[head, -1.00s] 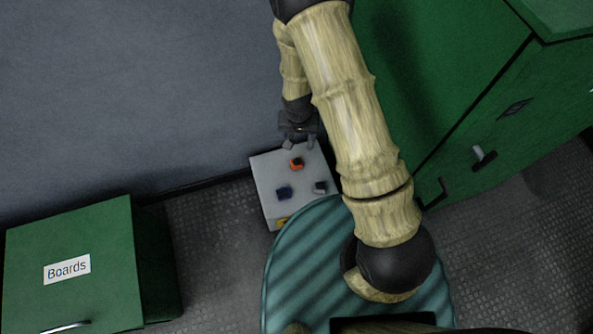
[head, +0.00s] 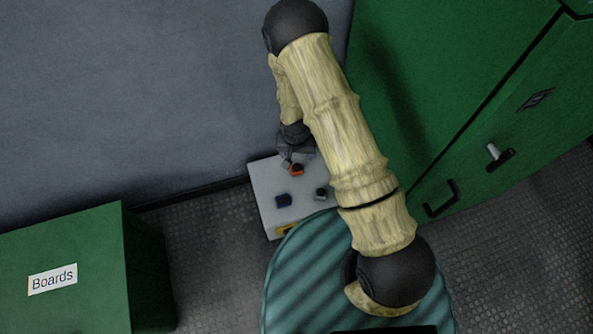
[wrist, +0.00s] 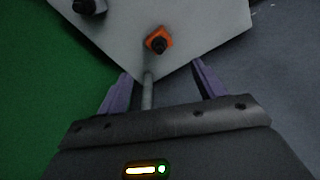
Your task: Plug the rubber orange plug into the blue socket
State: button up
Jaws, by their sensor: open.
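The orange piece (head: 297,169) with a dark centre sits on the top face of a pale grey box; whether it is a plug standing in a socket I cannot tell. It shows in the wrist view (wrist: 160,40) just ahead of my fingers. The blue socket (head: 283,202) is on the same face, nearer the front left. My gripper (wrist: 162,76) is open, its two purple fingers apart with the orange piece beyond the gap. In the head view my gripper (head: 291,163) is at the box's far edge. A grey rod (wrist: 148,92) shows between the fingers.
The pale grey box (head: 265,180) also bears a grey and dark fitting (head: 320,194). A green cabinet (head: 440,90) stands close on the right. A green "Boards" cabinet (head: 90,235) is at lower left. A grey wall (head: 150,90) rises behind the box.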

aim_at(297, 164)
jog(key=f, duration=0.1)
jog(key=f+b, duration=0.1)
jog(key=f, duration=0.1)
jog(key=f+b, duration=0.1)
jog(key=f, duration=0.1)
jog(key=shift+w+f, duration=0.25)
jog(key=shift+w, duration=0.1)
notch_tip(297, 164, down, 4)
jog(key=b, duration=0.3)
jog(key=shift+s+f, duration=0.15)
jog(key=shift+f, duration=0.1)
jog(key=shift+f+b, duration=0.3)
jog(key=shift+f, duration=0.1)
jog(key=shift+r, duration=0.1)
jog(key=c, duration=1)
